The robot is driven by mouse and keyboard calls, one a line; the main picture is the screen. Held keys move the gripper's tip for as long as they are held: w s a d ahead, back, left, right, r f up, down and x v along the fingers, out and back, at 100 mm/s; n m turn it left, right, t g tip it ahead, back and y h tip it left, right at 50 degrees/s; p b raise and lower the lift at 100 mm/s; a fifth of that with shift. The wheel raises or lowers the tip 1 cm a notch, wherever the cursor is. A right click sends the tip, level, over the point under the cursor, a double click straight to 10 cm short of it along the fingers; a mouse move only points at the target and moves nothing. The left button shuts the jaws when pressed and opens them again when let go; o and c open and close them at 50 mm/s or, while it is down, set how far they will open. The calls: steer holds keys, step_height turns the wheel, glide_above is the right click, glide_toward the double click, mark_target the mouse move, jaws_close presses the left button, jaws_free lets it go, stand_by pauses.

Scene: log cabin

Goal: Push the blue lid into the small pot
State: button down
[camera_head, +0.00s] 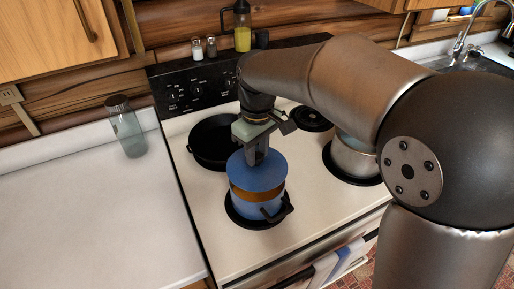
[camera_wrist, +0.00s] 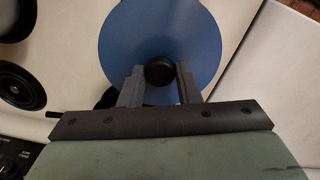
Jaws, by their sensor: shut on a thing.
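The blue lid (camera_head: 269,173) is a flat round disc with a dark knob (camera_wrist: 159,71) in its middle. My gripper (camera_head: 258,160) is shut on the lid's knob from above; in the wrist view my two fingers (camera_wrist: 158,88) stand on either side of it. The small blue pot (camera_head: 248,204) with an orange-brown band and a dark handle (camera_head: 277,211) is on the front left burner. The lid is over the pot's top and looks slightly raised or tilted; whether it touches the rim all round cannot be told. The pot's inside is hidden.
A black frying pan (camera_head: 210,143) stands behind the pot. A metal pot (camera_head: 353,157) is on the right, partly behind my arm. A glass jar (camera_head: 125,128) is on the left counter (camera_head: 90,210), which is mostly clear. Shakers (camera_head: 197,50) and an oil bottle (camera_head: 242,32) stand at the back.

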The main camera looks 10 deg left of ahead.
mark_target(257, 165)
steer(key=shift+f+b, duration=0.75)
steer(key=shift+f, duration=0.7)
steer(key=shift+f+b, duration=0.45)
steer(key=shift+f, duration=0.5)
stand_by(0.7)
steer(key=c, duration=1)
jaws_free()
step_height(257, 165, up, 17)
steer(key=shift+r, duration=0.2)
